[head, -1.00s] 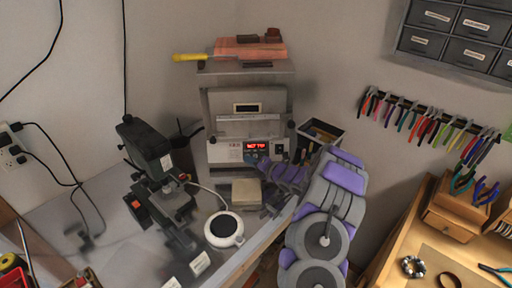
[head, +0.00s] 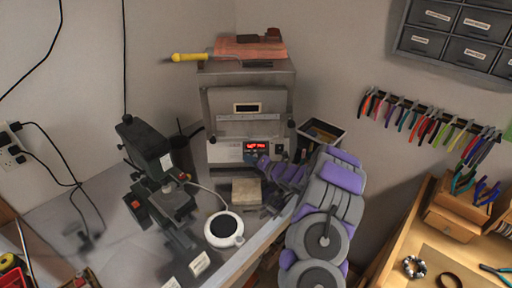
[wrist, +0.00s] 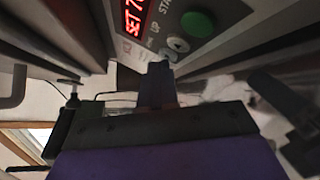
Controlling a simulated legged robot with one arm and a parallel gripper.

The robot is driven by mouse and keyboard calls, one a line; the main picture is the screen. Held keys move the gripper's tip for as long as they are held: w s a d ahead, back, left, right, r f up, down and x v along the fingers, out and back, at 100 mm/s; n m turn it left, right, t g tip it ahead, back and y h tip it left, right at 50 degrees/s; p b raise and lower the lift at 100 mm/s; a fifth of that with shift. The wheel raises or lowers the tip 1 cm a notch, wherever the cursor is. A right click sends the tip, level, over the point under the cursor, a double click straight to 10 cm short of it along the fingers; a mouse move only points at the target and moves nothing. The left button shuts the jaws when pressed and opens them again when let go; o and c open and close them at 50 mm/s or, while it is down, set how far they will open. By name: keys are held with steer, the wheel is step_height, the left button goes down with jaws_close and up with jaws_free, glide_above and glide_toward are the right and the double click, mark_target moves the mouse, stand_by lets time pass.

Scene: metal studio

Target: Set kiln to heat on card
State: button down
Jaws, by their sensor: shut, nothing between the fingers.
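The kiln (head: 211,105) is a grey box on the bench with a small window in its shut front. Its control panel has a lit red display (head: 257,145), and the wrist view shows "SET 7" on the display (wrist: 136,14), cut off by the frame edge. A green button (wrist: 198,23) and smaller grey buttons (wrist: 178,45) sit beside it; "UP" is legible. My gripper (wrist: 158,72) is shut and empty, its tip just below the small buttons; I cannot tell if it touches. Small white cards (head: 200,263) stand at the bench front, their writing unreadable.
A microscope-like device (head: 150,165) stands left of the kiln. A round white hotplate-like device (head: 224,229) and a beige block (head: 246,192) are in front. A dark bin (head: 321,133) is close on the right. A yellow-handled tool (head: 188,57) lies on the kiln.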

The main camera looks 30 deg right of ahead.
steer(key=shift+s, duration=0.1)
steer(key=shift+s+a+r+b, duration=0.15)
steer(key=shift+s+r+b, duration=0.1)
steer(key=shift+s+b, duration=0.1)
steer(key=s+b, duration=0.1)
steer(key=s+a+r+b, duration=0.1)
steer(key=s+b, duration=0.1)
steer(key=s+a+r+b, duration=0.1)
steer(key=s, duration=0.1)
steer(key=shift+a+r+b, duration=0.1)
steer(key=shift+a+b, duration=0.1)
steer(key=shift+b, duration=0.2)
steer(key=shift+r, duration=0.1)
stand_by(0.4)
